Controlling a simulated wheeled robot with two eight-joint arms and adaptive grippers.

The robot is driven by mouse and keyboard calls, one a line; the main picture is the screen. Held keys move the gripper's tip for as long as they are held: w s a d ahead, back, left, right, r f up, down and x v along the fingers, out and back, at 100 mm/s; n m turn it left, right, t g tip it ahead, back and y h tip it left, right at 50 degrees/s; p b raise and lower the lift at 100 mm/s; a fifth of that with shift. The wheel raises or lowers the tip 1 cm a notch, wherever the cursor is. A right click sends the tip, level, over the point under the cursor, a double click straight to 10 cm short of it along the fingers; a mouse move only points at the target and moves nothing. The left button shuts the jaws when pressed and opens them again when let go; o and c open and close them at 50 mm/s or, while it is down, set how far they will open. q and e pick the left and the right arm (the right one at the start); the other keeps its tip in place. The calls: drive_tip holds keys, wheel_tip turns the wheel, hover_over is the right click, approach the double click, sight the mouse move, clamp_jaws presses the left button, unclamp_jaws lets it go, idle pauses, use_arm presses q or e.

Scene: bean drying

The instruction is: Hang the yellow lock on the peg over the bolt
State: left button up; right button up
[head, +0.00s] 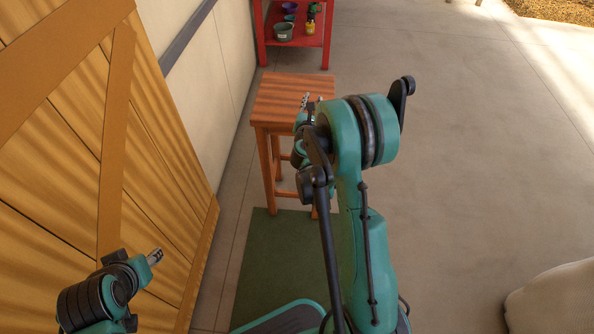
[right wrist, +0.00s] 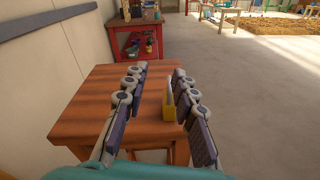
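The yellow lock (right wrist: 168,110) with its upright grey shackle stands on the wooden stool (right wrist: 92,95) in the right wrist view. My right gripper (right wrist: 160,72) is open above the stool, its fingers pointing away over the top. The lock shows between the two fingers, close to the right one, with no clear grip on it. In the head view my right gripper (head: 306,102) is over the stool (head: 272,92), and my arm hides the lock. My left gripper (head: 155,256) is in front of the wooden door (head: 150,150), its fingers too small to read. I see no peg or bolt.
A red shelf (head: 300,35) with bowls and a yellow pot stands behind the stool. A green mat (head: 265,260) lies in front of the stool. A pale rounded object (head: 555,300) is at the lower right.

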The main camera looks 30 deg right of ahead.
drive_tip(key=s+a+r+m+g+y, duration=0.2)
drive_tip(key=s+a+r+m, duration=0.15)
drive_tip(key=s+m, duration=0.3)
drive_tip(key=s+a+r+m+g+y, duration=0.1)
drive_tip(key=s+a+r+m+g, duration=0.2)
drive_tip(key=s+m, duration=0.4)
drive_tip(key=s+a+f+m+g+y, duration=0.1)
drive_tip(key=s+a+f+m+y, duration=0.1)
drive_tip(key=s+a+m, duration=0.4)
drive_tip(key=s+a+f+m+g+y, duration=0.1)
drive_tip(key=s+a+m+y, duration=0.3)
drive_tip(key=s+a, duration=0.5)
drive_tip(key=s+f+m, duration=0.1)
drive_tip(key=s+m, duration=0.1)
drive_tip(key=shift+s+a+f+m+y, duration=0.15)
drive_tip(key=shift+a+f+m+y, duration=0.05)
drive_tip(key=shift+a+m+y, duration=0.15)
